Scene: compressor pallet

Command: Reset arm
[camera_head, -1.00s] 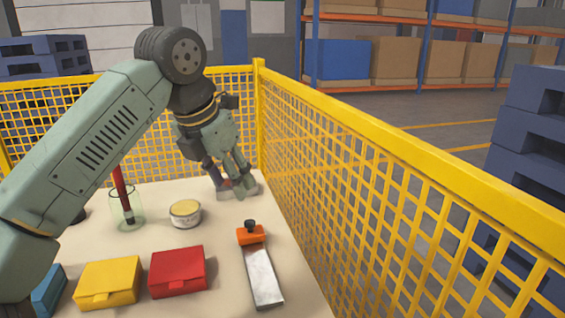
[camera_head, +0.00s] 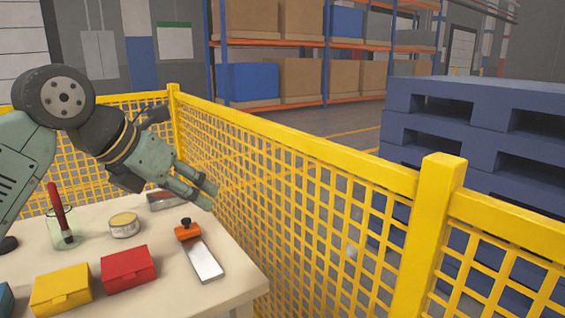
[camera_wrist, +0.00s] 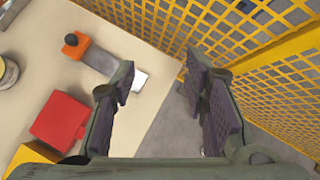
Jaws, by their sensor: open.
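My gripper (camera_head: 206,194) is raised above the back right part of the table (camera_head: 225,291), close to the yellow mesh fence. In the wrist view my gripper (camera_wrist: 160,85) has its two dark-padded fingers wide apart with nothing between them. Below it in that view are the table edge and grey floor. A metal piece (camera_head: 166,200) lies on the table behind the gripper, partly hidden by it. My green arm reaches in from the left.
A yellow mesh fence (camera_head: 300,185) runs along the table's right side. On the table are an orange-handled scraper (camera_head: 203,260), a red box (camera_head: 128,268), a yellow box (camera_head: 61,289), a round tin (camera_head: 124,226) and a glass jar (camera_head: 64,228). Blue pallets (camera_head: 480,140) are stacked beyond the fence.

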